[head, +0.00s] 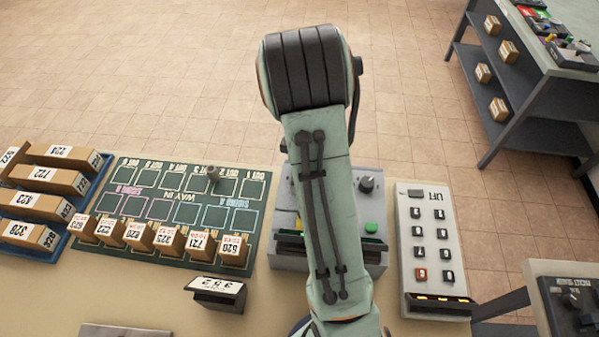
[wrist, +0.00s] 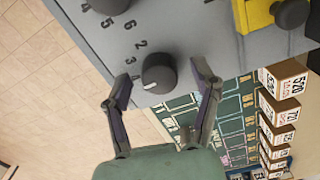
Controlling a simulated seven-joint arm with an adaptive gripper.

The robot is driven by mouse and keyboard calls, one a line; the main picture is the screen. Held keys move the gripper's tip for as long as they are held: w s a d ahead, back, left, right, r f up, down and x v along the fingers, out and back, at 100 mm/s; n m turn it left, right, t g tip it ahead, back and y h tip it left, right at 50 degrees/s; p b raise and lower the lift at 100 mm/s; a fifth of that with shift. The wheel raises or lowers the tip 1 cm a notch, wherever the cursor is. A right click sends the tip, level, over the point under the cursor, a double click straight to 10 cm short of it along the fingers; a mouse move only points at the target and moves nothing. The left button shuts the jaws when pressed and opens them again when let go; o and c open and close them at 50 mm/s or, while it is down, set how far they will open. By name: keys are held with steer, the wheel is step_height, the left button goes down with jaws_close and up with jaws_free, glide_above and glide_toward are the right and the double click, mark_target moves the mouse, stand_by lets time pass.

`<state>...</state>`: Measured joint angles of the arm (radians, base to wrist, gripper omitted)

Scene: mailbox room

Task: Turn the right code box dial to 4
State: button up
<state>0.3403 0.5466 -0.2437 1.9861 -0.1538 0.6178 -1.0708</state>
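The grey code box (head: 362,255) stands under my arm in the head view, which hides much of it. One black dial (head: 366,184) shows there, right of my arm. In the wrist view, another black round dial (wrist: 158,76) with printed numbers beside it sits between the fingers of my gripper (wrist: 161,71). The fingers are apart, one on each side, with gaps to the dial. The dial's white mark points to the lower left, near the 4; its exact setting is hard to tell. A second dial (wrist: 108,4) is cut off at the top. My gripper is hidden in the head view.
A green sorting board (head: 180,212) with several small boxes lies left of the code box. A white keypad panel (head: 432,240) stands to the right. A black holder with a number card (head: 217,289) is in front. A yellow part (wrist: 256,14) shows on the box.

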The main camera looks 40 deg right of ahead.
steer(key=shift+r, duration=0.1)
step_height(320, 180, up, 12)
stand_by(0.5)
